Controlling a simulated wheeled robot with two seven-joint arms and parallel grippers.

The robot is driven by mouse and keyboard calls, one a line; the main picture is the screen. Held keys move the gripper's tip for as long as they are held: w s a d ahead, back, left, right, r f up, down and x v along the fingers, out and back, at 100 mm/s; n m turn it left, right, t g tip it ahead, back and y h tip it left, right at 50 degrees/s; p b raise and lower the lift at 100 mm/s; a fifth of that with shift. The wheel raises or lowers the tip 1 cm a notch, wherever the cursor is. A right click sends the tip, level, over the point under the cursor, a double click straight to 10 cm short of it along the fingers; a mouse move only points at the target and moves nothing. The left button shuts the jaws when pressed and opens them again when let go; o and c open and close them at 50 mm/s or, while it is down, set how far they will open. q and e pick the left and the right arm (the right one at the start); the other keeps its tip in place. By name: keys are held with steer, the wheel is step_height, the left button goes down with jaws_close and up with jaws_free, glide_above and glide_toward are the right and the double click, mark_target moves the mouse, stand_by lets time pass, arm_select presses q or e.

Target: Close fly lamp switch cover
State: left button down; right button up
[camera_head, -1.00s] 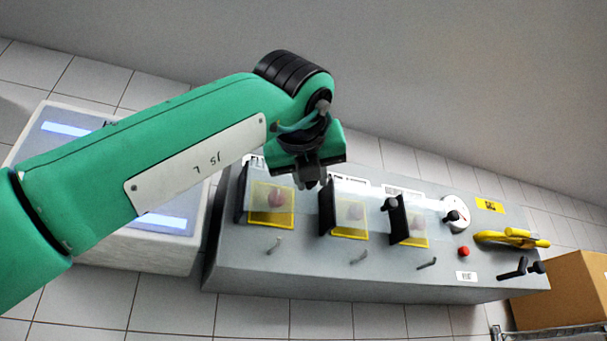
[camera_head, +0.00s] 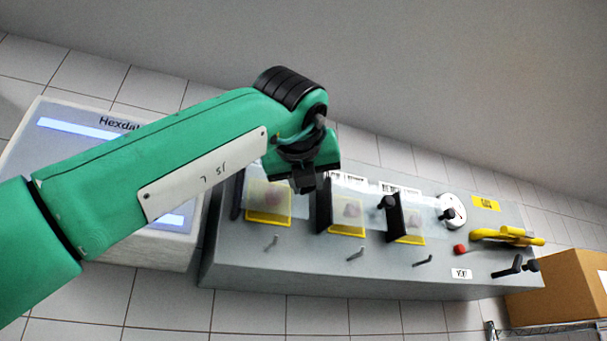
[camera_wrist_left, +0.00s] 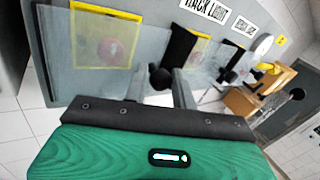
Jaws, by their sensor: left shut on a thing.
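A grey control panel (camera_head: 300,265) carries three red switches in yellow frames, each with a clear cover and a black side strip. The leftmost cover (camera_wrist_left: 65,50) lies in front of its red switch (camera_wrist_left: 110,51) and yellow frame (camera_head: 267,222). My left gripper (camera_head: 304,186) is at this cover's right edge. In the left wrist view its fingers (camera_wrist_left: 167,92) are shut on the cover's dark round knob (camera_wrist_left: 160,77). The cover's exact angle is hard to tell. My right gripper is not in view.
The middle cover's knob (camera_head: 388,203) and right cover's knob (camera_head: 448,214) stand out close by. A white dial (camera_head: 453,207), red button (camera_head: 460,250) and yellow handle (camera_head: 505,236) are further right. A cardboard box (camera_head: 570,285) is at the right.

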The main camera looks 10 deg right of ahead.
arm_select(q)
steer(key=c, duration=1.4)
jaws_free()
steer(key=shift+w, duration=0.1)
steer(key=shift+o, duration=0.8)
steer(key=shift+d, duration=0.25)
